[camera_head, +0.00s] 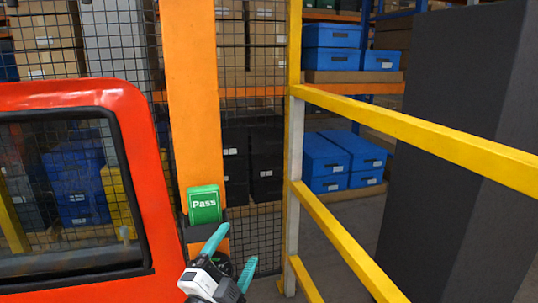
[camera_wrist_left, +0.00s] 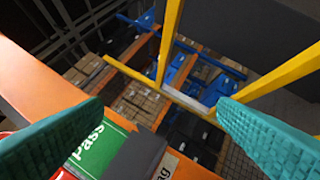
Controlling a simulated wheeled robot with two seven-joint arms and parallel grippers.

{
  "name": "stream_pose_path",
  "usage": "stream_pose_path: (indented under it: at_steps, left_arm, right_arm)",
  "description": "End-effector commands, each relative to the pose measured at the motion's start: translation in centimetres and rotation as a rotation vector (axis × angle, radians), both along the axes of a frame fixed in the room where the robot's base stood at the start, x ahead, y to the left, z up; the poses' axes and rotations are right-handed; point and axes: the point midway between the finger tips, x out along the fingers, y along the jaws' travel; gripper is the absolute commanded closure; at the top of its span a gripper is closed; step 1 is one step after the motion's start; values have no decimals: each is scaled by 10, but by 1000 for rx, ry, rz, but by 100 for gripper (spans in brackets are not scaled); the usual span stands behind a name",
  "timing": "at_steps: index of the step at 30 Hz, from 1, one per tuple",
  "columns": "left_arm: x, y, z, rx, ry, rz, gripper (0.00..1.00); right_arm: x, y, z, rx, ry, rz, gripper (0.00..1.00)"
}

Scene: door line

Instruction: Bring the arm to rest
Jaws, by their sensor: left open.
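My left gripper (camera_head: 232,258) has teal fingers spread apart with nothing between them. It is at the bottom of the head view, just below and right of a green "Pass" sign (camera_head: 204,204) on an orange post (camera_head: 195,110). In the left wrist view the open fingers (camera_wrist_left: 160,108) come in from both sides. The green sign (camera_wrist_left: 98,148) shows there beside the left finger, with a dark block (camera_wrist_left: 135,158) next to it. Whether the fingers touch anything cannot be told. My right gripper is not in view.
A red door (camera_head: 145,170) with a window stands close on the left. A yellow railing (camera_head: 420,135) runs along the right, with a dark grey panel (camera_head: 455,130) beyond. Behind the wire mesh are shelves with blue boxes (camera_head: 332,35) and brown cartons (camera_head: 48,35).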

Motion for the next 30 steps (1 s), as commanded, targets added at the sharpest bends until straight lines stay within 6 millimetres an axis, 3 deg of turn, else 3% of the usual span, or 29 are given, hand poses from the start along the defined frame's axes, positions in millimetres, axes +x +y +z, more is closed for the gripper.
stream_pose_path:
  at_steps: [1,4,6,9,12,18,25,30]
  left_arm:
    - [-5,18,-36,-74,161,46,18]
    - [-25,50,-103,-209,461,147,18]
    - [-49,70,-147,-296,658,224,18]
    - [-90,93,-200,-400,909,337,18]
    - [-131,109,-236,-475,1096,436,18]
    - [-201,129,-277,-571,1365,600,18]
    - [-274,143,-301,-638,1598,772,18]
    - [-257,140,-349,-625,1604,770,18]
  right_arm:
    - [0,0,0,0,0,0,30]
    - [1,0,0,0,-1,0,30]
    - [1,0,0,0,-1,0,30]
    - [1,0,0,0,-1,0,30]
    - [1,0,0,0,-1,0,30]
    - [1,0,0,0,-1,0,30]
    - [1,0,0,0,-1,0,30]
    - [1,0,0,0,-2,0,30]
